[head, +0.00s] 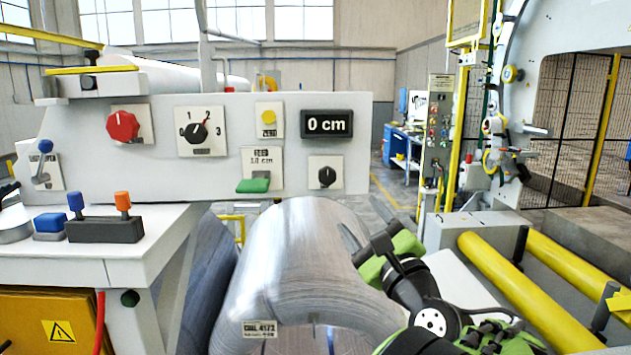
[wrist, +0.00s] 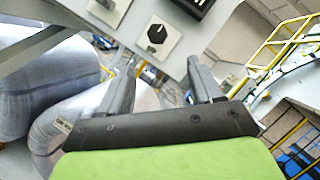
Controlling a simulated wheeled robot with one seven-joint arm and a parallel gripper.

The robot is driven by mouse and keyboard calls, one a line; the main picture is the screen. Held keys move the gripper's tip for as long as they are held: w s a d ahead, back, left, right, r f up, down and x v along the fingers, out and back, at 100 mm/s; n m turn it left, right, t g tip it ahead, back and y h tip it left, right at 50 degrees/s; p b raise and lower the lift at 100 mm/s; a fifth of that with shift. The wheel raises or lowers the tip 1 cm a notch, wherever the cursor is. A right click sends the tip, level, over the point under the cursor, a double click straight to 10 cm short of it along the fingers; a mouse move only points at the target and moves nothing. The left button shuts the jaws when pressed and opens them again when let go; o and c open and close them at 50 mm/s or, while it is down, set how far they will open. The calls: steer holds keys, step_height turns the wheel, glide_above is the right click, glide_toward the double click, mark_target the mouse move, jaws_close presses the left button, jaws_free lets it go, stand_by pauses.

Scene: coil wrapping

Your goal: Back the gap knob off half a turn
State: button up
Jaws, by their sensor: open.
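A small black knob (head: 327,177) sits on a white plate at the lower right of the control panel, below the 0 cm display. It also shows in the wrist view (wrist: 157,35), just past the fingertips. Its label is too small to read, so I cannot tell if it is the gap knob. A black dial marked 0 to 3 (head: 198,131) and a red lobed knob (head: 123,126) are further left on the panel. My gripper (head: 367,232) is open and empty, below and right of the small black knob and apart from it. In the wrist view its fingers (wrist: 162,66) stand wide apart.
The display (head: 327,124) reads 0 cm. A shiny metal coil (head: 280,260) lies below the panel, close beside my gripper. Yellow rollers (head: 530,295) lie at the right.

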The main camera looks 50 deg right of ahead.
mark_target(329, 177)
steer(key=p+x, duration=1)
steer(key=x, duration=0.5)
steer(key=shift+w+r, duration=0.15)
steer(key=shift+w, duration=0.35)
steer(key=shift+c, duration=0.2)
steer(key=c, duration=1)
